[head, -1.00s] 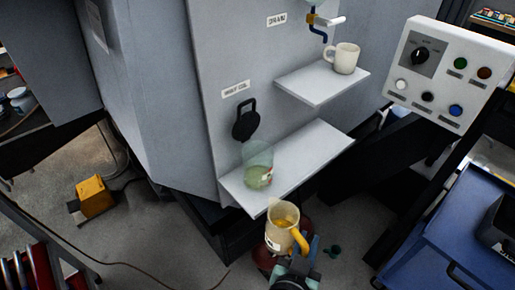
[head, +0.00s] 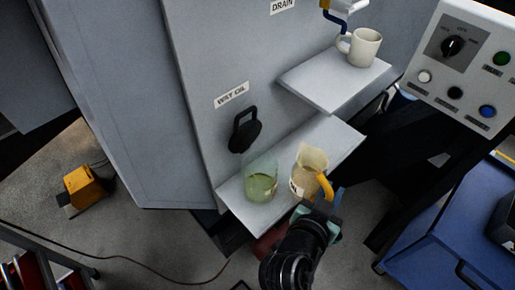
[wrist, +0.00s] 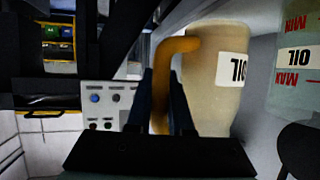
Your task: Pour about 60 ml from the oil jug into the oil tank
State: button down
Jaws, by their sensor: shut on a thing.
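The oil jug (head: 308,175) is a cream jug with a yellow handle and a dark liquid low inside. My gripper (head: 328,203) is shut on its handle (head: 325,185). The jug is just right of the oil tank (head: 261,184), a clear greenish open container on the lower shelf. The jug looks nearly upright; I cannot tell whether it touches the shelf. In the wrist view my fingers (wrist: 162,100) close around the handle, with the jug's OIL label (wrist: 232,69) beside them. The tank (wrist: 297,75) with red MIN and MAX marks is at the right edge, apart from the jug.
The lower shelf (head: 332,142) is otherwise clear. An upper shelf (head: 332,82) holds a white mug (head: 360,46) under a drain tap. A black cap (head: 245,132) hangs on the machine wall behind the tank. A control panel (head: 460,65) and a blue cart (head: 450,215) stand at right.

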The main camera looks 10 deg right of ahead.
aim_at(319, 180)
jog(key=shift+r, duration=0.15)
jog(key=shift+a, duration=0.15)
jog(key=shift+w+a+r+n+h+b, duration=0.15)
jog(key=shift+a+r+n+h+b, duration=0.25)
jog(key=shift+r+n+h+b, duration=0.25)
jog(key=r+n+p, duration=0.1)
jog(key=r, duration=0.1)
jog(key=a+r+h+p, duration=0.1)
jog(key=r, duration=0.2)
jog(key=a+r+n+h+p, duration=0.1)
jog(key=r, duration=0.1)
jog(key=shift+w+a+r+n+t, duration=0.2)
jog(key=shift+w+r+n+t, duration=0.05)
jog(key=shift+w+n+t, duration=0.1)
jog(key=shift+w+a+r+n+t+h, duration=0.15)
jog(key=shift+a+r+n+t+h, duration=0.3)
jog(key=shift+n, duration=0.6)
jog(key=shift+w+a+r+n+t+h, duration=0.1)
jog(key=shift+a+r+n+t+h, duration=0.3)
jog(key=shift+n, duration=0.6)
jog(key=shift+w+a+r+n+t+h, duration=0.2)
jog(key=shift+a+n+t+h, duration=0.4)
jog(key=shift+n, duration=0.45)
jog(key=shift+a+n+t, duration=0.3)
jog(key=shift+a+n, duration=0.05)
jog(key=shift+n, duration=0.35)
jog(key=shift+w+a+r+n+b, duration=0.1)
jog(key=shift+a+r+n+b, duration=0.15)
jog(key=shift+b, duration=0.3)
